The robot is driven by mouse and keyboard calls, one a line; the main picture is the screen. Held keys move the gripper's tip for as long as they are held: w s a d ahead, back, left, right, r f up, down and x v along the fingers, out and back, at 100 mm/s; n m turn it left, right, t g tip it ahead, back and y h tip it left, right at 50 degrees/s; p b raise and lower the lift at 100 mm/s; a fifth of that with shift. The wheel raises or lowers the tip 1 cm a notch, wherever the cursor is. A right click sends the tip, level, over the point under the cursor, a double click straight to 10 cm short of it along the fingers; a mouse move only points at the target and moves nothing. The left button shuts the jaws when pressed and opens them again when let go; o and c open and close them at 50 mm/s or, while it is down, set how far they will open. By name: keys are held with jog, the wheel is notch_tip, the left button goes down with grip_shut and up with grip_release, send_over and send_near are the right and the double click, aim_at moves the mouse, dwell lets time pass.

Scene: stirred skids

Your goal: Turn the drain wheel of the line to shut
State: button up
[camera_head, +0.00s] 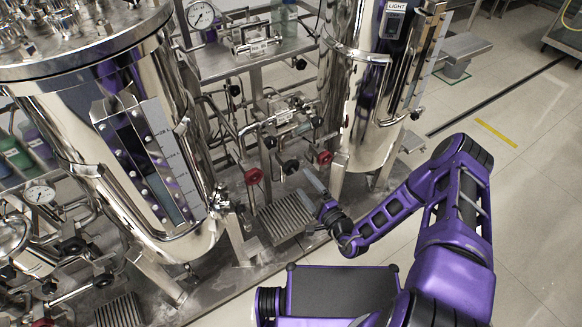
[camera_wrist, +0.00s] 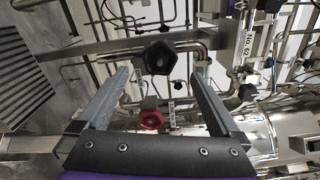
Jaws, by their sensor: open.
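Several small hand wheels sit on the pipework between the two steel tanks. In the head view one red wheel (camera_head: 253,176) is at the left, another red wheel (camera_head: 325,157) is at the right, and a black wheel (camera_head: 290,167) is between them. My gripper (camera_head: 308,188) is low in front of these wheels, above the grating. In the wrist view my gripper (camera_wrist: 160,75) is open and empty. A black wheel (camera_wrist: 157,56) shows between its fingertips, apart from them, and a red wheel (camera_wrist: 151,119) shows lower, between the fingers.
A large steel tank (camera_head: 170,235) stands at the left and a narrower tank (camera_head: 345,110) at the right. Pipes and gauges crowd the skid. A floor grating (camera_head: 285,218) lies below the wheels. Open tiled floor (camera_head: 530,210) is at the right.

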aim_at(292, 169)
jog(key=b+x, duration=0.1)
jog(key=x, duration=0.7)
jog(key=shift+w+a, duration=0.25)
jog(key=shift+w, duration=0.05)
jog(key=c, duration=1.3)
